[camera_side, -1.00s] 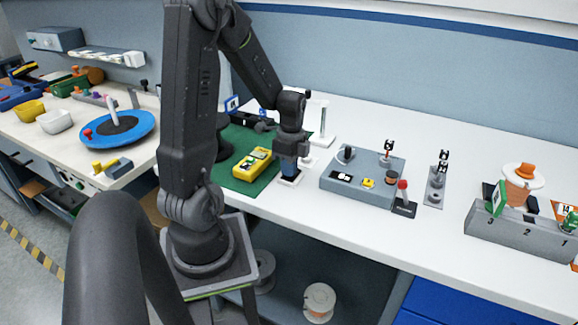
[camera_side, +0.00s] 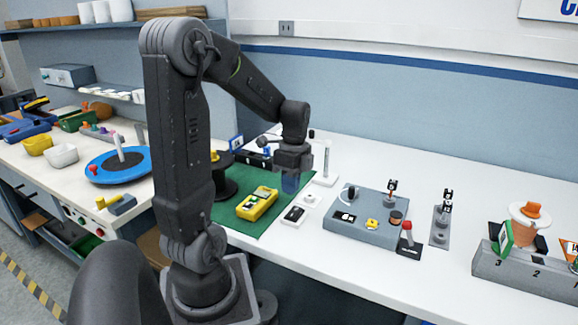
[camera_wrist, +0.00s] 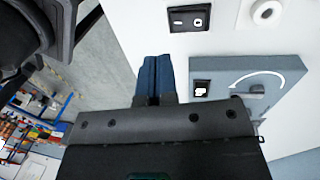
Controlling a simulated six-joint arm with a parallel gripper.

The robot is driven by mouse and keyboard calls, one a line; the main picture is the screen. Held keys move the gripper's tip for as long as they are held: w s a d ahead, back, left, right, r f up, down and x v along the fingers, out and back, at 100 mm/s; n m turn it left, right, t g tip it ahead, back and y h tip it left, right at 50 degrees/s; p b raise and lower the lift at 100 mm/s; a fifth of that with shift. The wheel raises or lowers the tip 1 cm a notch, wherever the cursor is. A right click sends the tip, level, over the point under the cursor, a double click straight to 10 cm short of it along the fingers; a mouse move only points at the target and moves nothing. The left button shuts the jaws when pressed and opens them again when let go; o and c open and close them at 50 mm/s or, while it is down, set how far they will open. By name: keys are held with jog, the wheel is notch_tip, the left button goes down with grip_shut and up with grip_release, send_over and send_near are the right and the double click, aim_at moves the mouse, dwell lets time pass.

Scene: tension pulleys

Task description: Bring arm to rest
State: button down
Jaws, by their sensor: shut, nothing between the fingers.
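My gripper (camera_side: 291,184) hangs over the right edge of the green mat (camera_side: 228,219) in the side view, pointing down. Its blue fingers (camera_wrist: 155,78) are together in the wrist view, with nothing between them. It is above the bench and apart from the yellow device (camera_side: 257,205) to its left. A small black-and-white switch plate (camera_side: 295,214) lies on the bench below it; the plate also shows ahead of the fingers in the wrist view (camera_wrist: 189,18).
A grey box with a dial (camera_side: 365,220) stands to the right, with a red-topped lever (camera_side: 407,240) at its front. A white post stand (camera_side: 326,165) is behind the gripper. A grey numbered block (camera_side: 525,268) holds an orange-and-white spool at far right. White bench lies bare between them.

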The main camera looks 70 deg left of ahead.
notch_tip(320, 180, up, 6)
jog(key=s+d+r+n+t, duration=0.1)
jog(key=d+n+t, duration=0.1)
jog(key=d, duration=0.5)
jog(key=d+r+n+t, duration=0.1)
jog(key=d+n+t, duration=0.1)
jog(key=d+n, duration=0.2)
jog(key=s+d+r+n+t+y, duration=0.1)
jog(key=d+n+t, duration=0.1)
jog(key=d, duration=0.8)
jog(key=shift+s+d+r+n+t, duration=0.2)
jog(key=shift+s+d+n+t, duration=0.1)
jog(key=shift+n+t, duration=0.15)
